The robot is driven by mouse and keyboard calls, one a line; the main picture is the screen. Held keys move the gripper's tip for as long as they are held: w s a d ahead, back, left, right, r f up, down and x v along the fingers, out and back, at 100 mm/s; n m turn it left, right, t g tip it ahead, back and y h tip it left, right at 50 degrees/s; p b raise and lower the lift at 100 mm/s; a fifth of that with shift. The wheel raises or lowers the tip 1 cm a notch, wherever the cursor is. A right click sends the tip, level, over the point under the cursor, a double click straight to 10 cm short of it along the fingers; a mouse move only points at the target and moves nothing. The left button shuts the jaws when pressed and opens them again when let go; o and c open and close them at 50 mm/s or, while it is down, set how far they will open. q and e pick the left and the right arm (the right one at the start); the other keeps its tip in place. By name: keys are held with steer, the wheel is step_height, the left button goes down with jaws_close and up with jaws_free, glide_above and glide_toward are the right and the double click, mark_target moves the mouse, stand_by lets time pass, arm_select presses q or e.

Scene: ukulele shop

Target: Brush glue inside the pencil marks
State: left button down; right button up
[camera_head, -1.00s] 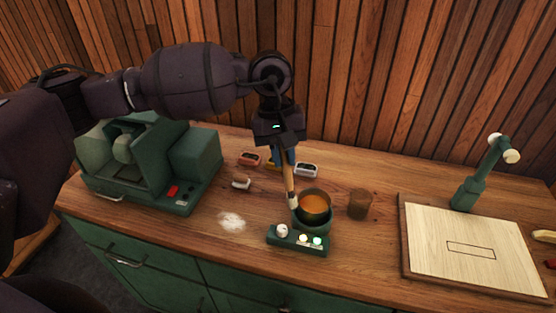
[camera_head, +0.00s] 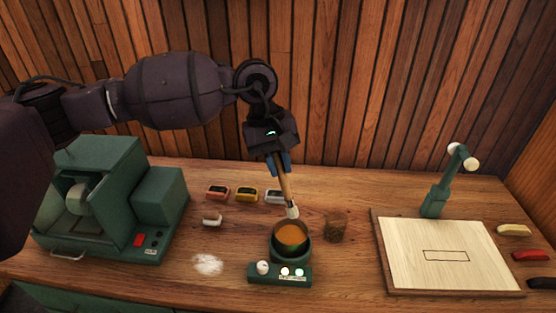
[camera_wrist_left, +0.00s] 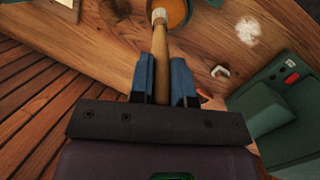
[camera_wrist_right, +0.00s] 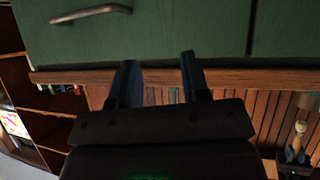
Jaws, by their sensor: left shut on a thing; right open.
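A brush (camera_head: 284,184) with a wooden handle and pale bristles is upright, slightly tilted, in my left gripper (camera_head: 279,163), which is shut on its handle. The bristle tip is at the far rim of the glue pot (camera_head: 291,252) in the head view; I cannot tell whether it touches. The pot holds amber glue and sits on a green warmer (camera_head: 280,272). The left wrist view shows the brush (camera_wrist_left: 144,75) pointing towards the pot (camera_wrist_left: 172,12). Pencil marks (camera_head: 446,256) form a rectangle on a pale wooden board (camera_head: 410,250). My right gripper (camera_wrist_right: 158,70) is open and empty beside green drawers.
A green machine (camera_head: 150,205) fills the left of the bench. A green lamp (camera_head: 436,200) stands behind the board. White powder (camera_head: 208,264) lies left of the warmer.

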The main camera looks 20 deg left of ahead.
arm_select(q)
step_height(320, 180, down, 9)
steer(key=b, duration=0.5)
stand_by(0.3)
steer(key=shift+r, duration=0.1)
stand_by(0.4)
